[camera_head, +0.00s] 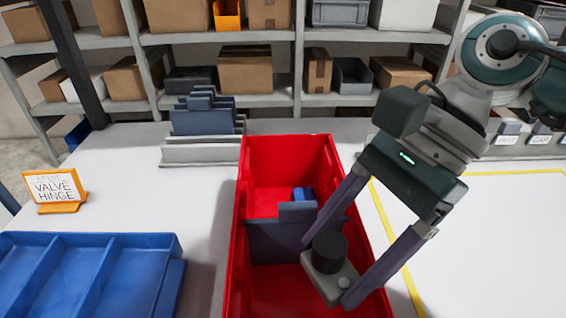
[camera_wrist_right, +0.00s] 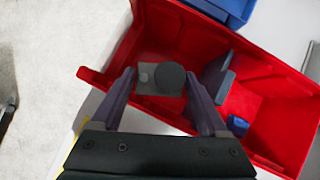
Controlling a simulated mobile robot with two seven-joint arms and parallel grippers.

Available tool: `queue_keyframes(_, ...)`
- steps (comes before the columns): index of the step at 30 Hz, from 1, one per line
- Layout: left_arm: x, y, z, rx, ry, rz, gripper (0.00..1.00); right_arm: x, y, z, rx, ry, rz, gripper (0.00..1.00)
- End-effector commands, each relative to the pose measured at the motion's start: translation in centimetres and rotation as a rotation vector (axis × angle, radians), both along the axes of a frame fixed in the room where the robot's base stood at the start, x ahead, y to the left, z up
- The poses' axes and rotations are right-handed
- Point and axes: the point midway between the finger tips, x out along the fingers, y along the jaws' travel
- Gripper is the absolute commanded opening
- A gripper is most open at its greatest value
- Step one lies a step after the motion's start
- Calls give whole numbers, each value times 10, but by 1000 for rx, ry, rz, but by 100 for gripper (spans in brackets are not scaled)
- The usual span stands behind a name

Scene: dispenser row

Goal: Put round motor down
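The round motor (camera_head: 330,252) has a dark cylinder on a grey plate with a small light knob. My right gripper (camera_head: 328,272) is around it, with one finger at each end of the plate, and appears shut on it. In the right wrist view the motor (camera_wrist_right: 170,78) sits between the fingertips of my right gripper (camera_wrist_right: 160,82). It is over the near compartment of the red bin (camera_head: 238,230); whether it touches the bin floor I cannot tell. My left gripper is not in view.
A dark divider (camera_head: 272,240) splits the red bin, with a small blue part (camera_head: 302,194) beyond it. A blue compartment tray (camera_head: 95,236) and a valve hinge sign (camera_head: 56,188) are at the left. Racked dark dividers (camera_head: 205,118) stand behind. White table is clear between tray and bin.

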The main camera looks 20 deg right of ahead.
Motion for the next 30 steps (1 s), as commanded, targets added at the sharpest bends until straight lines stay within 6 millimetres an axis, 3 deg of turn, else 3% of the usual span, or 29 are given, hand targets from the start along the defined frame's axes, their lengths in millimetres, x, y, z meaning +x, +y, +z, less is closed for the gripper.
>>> queue_keyframes(6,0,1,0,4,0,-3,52,0,0,0,0,0,0,100)
queue_keyframes(14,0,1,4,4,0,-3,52,0,0,3,0,0,0,100)
queue_keyframes(19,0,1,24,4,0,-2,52,0,0,21,0,1,0,100)
queue_keyframes(20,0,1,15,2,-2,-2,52,2,-7,19,-3,-4,-2,100)
queue_keyframes(30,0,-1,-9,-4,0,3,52,8,-53,83,-4,-5,-2,100)
